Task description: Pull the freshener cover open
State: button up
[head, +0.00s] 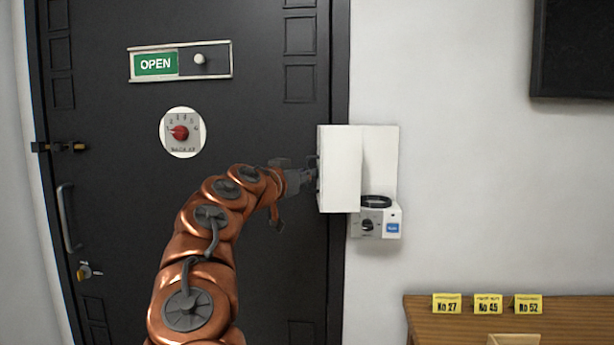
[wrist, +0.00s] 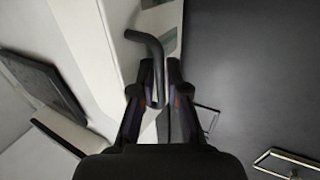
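The freshener is a white box on the wall to the right of the dark door. Its cover (head: 340,170) stands out from the white back part (head: 381,160), swung open at least partway. A dark round ring (head: 376,201) shows under the cover's right side. In the wrist view a dark bent handle (wrist: 147,42) runs from the white cover (wrist: 92,50) down between my fingertips. My gripper (head: 312,177) is at the cover's left edge. In the wrist view my gripper (wrist: 160,75) has its fingers close together around the handle. The freshener's inside is mostly hidden by the cover.
A lower grey-white unit with a black knob (head: 368,225) and blue label sits below the cover. The door (head: 110,230) carries an OPEN sign (head: 157,64), a red dial (head: 180,132) and a handle (head: 68,218). A wooden table (head: 470,320) with yellow tags stands lower right.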

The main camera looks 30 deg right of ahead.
dwell(0.3)
jog(key=v, duration=1.2)
jog(key=shift+f, duration=0.1)
dwell(0.5)
